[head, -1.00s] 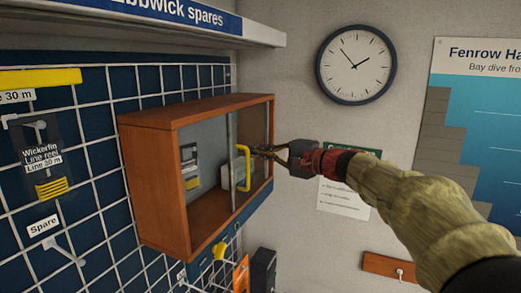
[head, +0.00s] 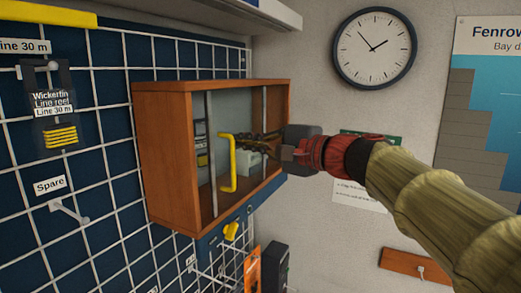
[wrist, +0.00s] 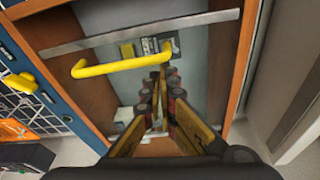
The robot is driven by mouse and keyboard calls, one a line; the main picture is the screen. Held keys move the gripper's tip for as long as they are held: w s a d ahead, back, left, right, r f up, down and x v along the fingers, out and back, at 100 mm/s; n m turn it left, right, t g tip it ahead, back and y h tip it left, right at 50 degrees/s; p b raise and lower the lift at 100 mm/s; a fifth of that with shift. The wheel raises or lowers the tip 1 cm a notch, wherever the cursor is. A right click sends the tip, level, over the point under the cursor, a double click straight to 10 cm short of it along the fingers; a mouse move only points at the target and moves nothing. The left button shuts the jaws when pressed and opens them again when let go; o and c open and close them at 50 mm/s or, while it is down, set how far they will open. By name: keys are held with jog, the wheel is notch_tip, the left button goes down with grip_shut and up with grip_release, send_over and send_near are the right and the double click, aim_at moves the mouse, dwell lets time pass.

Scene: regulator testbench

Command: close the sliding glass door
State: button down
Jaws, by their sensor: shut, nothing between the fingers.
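The sliding glass door (head: 242,182) is a clear pane with upright metal edge strips, set in the front of a wooden wall cabinet (head: 168,160). Its leading strip (head: 210,150) stands near the cabinet's left side, with a narrow gap between them. A yellow bar handle (head: 232,165) is on the pane; it also shows in the wrist view (wrist: 110,69). My gripper (head: 238,136) is shut and empty, at the handle's right side near its upper end. In the wrist view my fingertips (wrist: 160,75) are close to the bar; contact is unclear.
A blue grid wall (head: 105,190) with hooks and a line reel (head: 58,120) lies left. A shelf (head: 270,12) overhangs above the cabinet. A yellow knob (head: 231,231) and an orange item (head: 252,270) hang below. A clock (head: 374,48) is on the back wall.

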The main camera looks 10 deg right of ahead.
jog(key=s+a, duration=0.1)
jog(key=s, duration=0.1)
jog(key=s+a+b, duration=0.1)
jog(key=a, duration=0.1)
jog(key=shift+s, duration=0.35)
jog(key=shift+b, duration=0.3)
